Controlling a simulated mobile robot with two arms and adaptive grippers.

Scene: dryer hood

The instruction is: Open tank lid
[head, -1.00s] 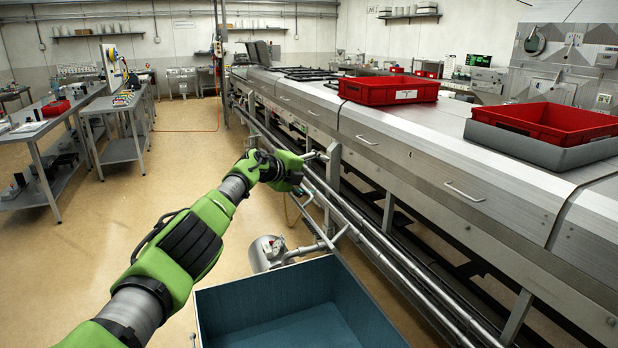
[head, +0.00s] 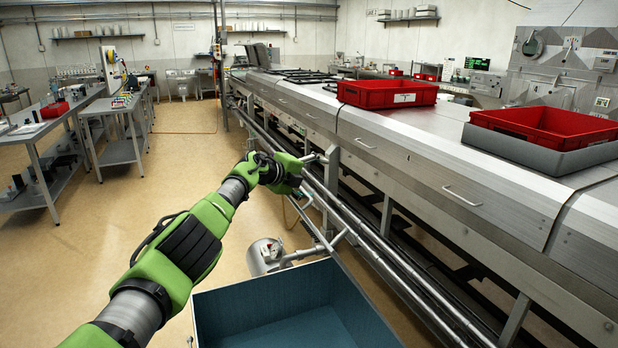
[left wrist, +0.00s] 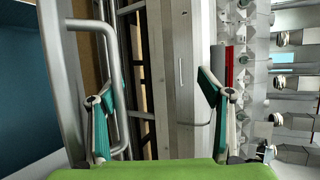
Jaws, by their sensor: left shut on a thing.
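My left gripper (head: 311,174) is at the near side of the long steel machine, beside its side rails. In the left wrist view its two teal-and-grey fingers (left wrist: 157,85) stand apart, and a bent silver bar handle (left wrist: 119,85) passes close to the left finger. The gripper is shut on this bar, though the exact contact is hard to see. The machine's steel top covers (head: 405,150) lie flat, with small bar handles (head: 462,196) on their sloped front. I cannot tell which cover is the tank lid. The right gripper is out of view.
Red crates (head: 387,93) (head: 548,128) sit on the machine. Workbenches (head: 122,149) stand at left; the floor between is clear.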

